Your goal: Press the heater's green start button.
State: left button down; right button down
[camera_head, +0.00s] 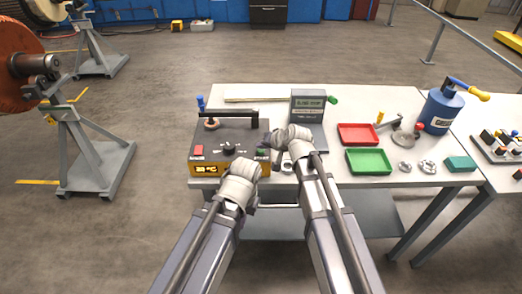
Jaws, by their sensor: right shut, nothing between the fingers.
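The heater (212,138) is a dark grey box with an orange-yellow lower front, at the left end of the table. It has a black handle bar on top, a red switch (199,150), a black knob (228,149) and a lit display (207,169). I cannot make out the green start button; the right part of the heater's front is covered by my grippers and wrists. My right gripper (265,146) is shut and empty, at the heater's right front edge; I cannot tell if it touches. My left wrist is in front of the heater's lower right; its fingers are hidden.
A red tray (358,134), a green tray (350,168), metal rings (427,166) and a blue can (440,112) are to the right. The table (250,92) has bare room at the back.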

aim_at(262, 152)
jog(key=shift+f, duration=0.25)
jog(key=shift+r, duration=0.1)
dwell(0.5)
jog(key=shift+r+p, duration=0.55)
jog(key=shift+r, duration=0.15)
notch_tip(262, 152, up, 5)
jog(key=p, duration=0.5)
dwell(0.6)
